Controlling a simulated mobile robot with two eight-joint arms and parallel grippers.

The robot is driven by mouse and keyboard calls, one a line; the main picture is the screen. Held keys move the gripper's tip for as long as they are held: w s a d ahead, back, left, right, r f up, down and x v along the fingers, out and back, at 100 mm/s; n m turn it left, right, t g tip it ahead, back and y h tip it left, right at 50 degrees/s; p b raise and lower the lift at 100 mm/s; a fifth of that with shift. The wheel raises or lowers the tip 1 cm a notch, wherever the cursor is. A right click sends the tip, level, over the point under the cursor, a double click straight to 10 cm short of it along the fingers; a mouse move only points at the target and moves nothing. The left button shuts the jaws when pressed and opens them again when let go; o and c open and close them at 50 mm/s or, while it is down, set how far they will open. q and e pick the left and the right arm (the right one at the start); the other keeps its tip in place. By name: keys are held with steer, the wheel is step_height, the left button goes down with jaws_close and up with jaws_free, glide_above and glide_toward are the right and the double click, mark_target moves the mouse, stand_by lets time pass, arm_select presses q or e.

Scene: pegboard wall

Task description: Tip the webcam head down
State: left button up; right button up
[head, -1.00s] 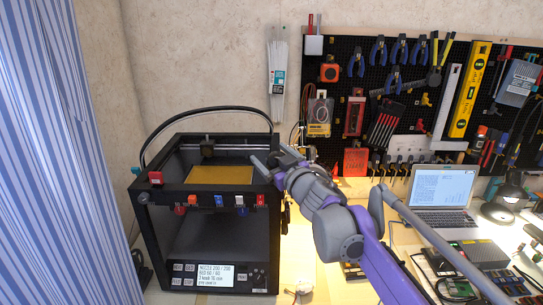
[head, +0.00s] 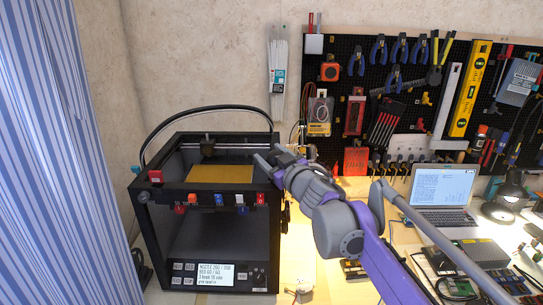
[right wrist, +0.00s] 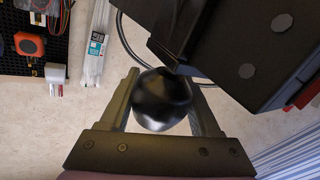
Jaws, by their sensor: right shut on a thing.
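My right gripper (head: 268,160) is at the upper right front corner of the black 3D printer, its arm coming in from the right. In the right wrist view its two fingers (right wrist: 163,80) stand either side of a glossy dark round body (right wrist: 162,100), which looks like the webcam head. The gripper is shut on it. In the head view the webcam is hidden behind the gripper, so its tilt cannot be read there. My left gripper is not in view.
The 3D printer (head: 170,235) stands just left of the gripper; its dark frame is also close in the wrist view (right wrist: 235,50). A pegboard with tools (head: 335,50) is behind. A laptop (head: 440,190) and a lamp (head: 508,200) are on the right.

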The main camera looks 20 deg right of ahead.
mark_target(275, 165)
steer(key=shift+w+a+f+n+g+b, duration=0.1)
steer(key=shift+a+f+n+g+b, duration=0.2)
steer(key=shift+n+b, duration=0.5)
steer(key=shift+w+a+f+n+g+h+b, duration=0.2)
steer(key=shift+n+b, duration=0.3)
steer(key=shift+b, duration=0.55)
steer(key=shift+s+f+n+g+h+b, duration=0.15)
steer(key=shift+n+g+h+b, duration=0.3)
steer(key=shift+b, duration=0.55)
steer(key=shift+w+a+f+n+g+h+b, duration=0.15)
steer(key=shift+n+b, duration=0.4)
steer(key=shift+b, duration=0.5)
steer(key=shift+s+r, duration=0.15)
steer(key=o, duration=1.4)
steer(key=shift+d, duration=0.1)
steer(key=v, duration=1)
steer(key=shift+s+r, duration=0.1)
steer(key=shift+s, duration=0.3)
